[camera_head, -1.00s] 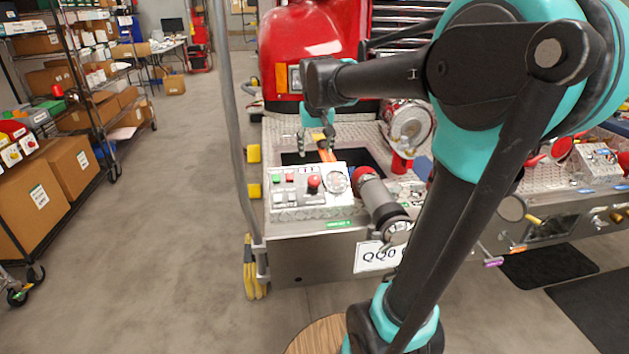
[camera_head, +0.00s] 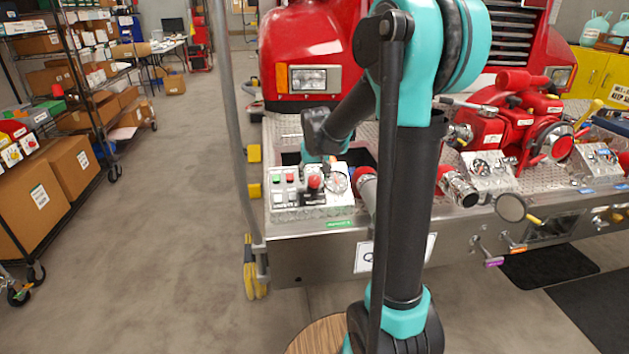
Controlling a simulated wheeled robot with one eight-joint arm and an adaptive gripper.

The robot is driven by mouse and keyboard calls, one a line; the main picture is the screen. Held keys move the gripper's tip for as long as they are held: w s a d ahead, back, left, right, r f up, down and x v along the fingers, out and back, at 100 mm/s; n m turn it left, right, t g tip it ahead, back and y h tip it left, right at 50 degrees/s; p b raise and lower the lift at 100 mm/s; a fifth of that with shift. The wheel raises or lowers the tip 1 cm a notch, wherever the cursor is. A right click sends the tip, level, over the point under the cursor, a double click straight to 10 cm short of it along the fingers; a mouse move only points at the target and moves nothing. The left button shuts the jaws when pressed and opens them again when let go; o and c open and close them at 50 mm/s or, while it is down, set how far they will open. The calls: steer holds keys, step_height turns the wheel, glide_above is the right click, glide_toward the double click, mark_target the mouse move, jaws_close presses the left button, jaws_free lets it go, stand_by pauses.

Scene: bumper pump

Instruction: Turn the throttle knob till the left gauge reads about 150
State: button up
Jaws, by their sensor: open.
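A silver control panel (camera_head: 312,212) stands on the bumper's left end. It carries a red knob (camera_head: 315,182), small red and green buttons and a white round gauge (camera_head: 337,183). Which control is the throttle knob is too small to read. My gripper (camera_head: 328,164) is just behind the panel's top edge, close to the knob and gauge. Its fingers are mostly hidden, and I cannot tell whether they touch anything. No gauge reading can be made out.
A red pump (camera_head: 515,125) with levers and valves stands on the diamond-plate bumper to the right. A grey pole (camera_head: 232,130) rises left of the panel. Shelving with boxes (camera_head: 65,170) lines the left side. Floor between is clear.

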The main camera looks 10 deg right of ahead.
steer(key=shift+x, duration=0.95)
steer(key=shift+c, duration=0.6)
steer(key=c, duration=1)
steer(key=shift+m, duration=0.9)
steer(key=shift+c, duration=0.2)
steer(key=o, duration=1.2)
steer(key=shift+c, duration=0.2)
steer(key=v, duration=1.2)
steer(key=shift+d, duration=0.2)
